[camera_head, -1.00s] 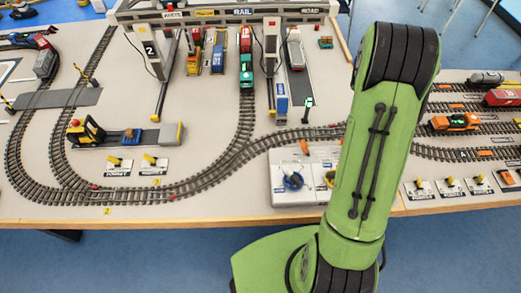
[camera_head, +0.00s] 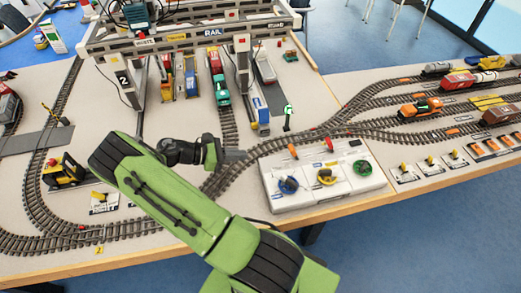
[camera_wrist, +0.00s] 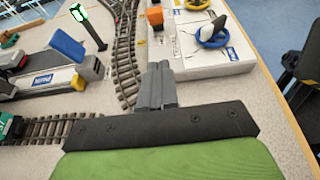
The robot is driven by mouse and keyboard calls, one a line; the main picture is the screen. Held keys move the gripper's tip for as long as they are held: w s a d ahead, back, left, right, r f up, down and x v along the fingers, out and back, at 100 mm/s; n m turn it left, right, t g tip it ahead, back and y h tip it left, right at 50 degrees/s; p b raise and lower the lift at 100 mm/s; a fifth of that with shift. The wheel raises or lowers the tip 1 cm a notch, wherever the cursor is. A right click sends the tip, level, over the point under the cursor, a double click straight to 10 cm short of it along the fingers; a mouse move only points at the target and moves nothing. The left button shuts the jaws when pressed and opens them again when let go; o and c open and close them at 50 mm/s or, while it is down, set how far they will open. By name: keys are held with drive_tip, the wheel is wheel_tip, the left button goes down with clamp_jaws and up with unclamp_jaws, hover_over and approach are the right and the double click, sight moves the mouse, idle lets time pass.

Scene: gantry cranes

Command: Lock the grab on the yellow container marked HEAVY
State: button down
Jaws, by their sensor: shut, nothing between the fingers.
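My gripper (camera_head: 238,155) is shut and empty, low over the track left of the white control boxes. In the wrist view its closed grey fingers (camera_wrist: 156,82) point toward the track and the boxes. The white control boxes (camera_head: 312,199) carry a blue handwheel (camera_head: 289,185), a yellow handwheel (camera_head: 325,176) and orange levers (camera_head: 293,151). The blue wheel also shows in the wrist view (camera_wrist: 210,34). The gantry crane (camera_head: 212,34) spans the back tracks.
A green-lit signal post (camera_head: 288,117) stands behind the boxes, close to the gripper's left in the wrist view (camera_wrist: 90,27). A blue-and-white piece (camera_head: 261,116) stands beside the crane leg. Wagons fill the right sidings. Small yellow-lever switches (camera_head: 430,167) line the right front edge.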

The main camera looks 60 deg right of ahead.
sight(294, 153)
drive_tip(key=b+x, duration=0.1)
drive_tip(key=x, duration=0.9)
drive_tip(key=shift+s+d+f+b, duration=0.15)
drive_tip(key=shift+s+b, duration=0.1)
drive_tip(key=shift+b, duration=0.1)
drive_tip(key=shift+s+d+r, duration=0.9)
drive_tip(key=shift+s+d, duration=0.3)
drive_tip(key=shift+w+r, duration=0.1)
drive_tip(key=shift+r, duration=0.05)
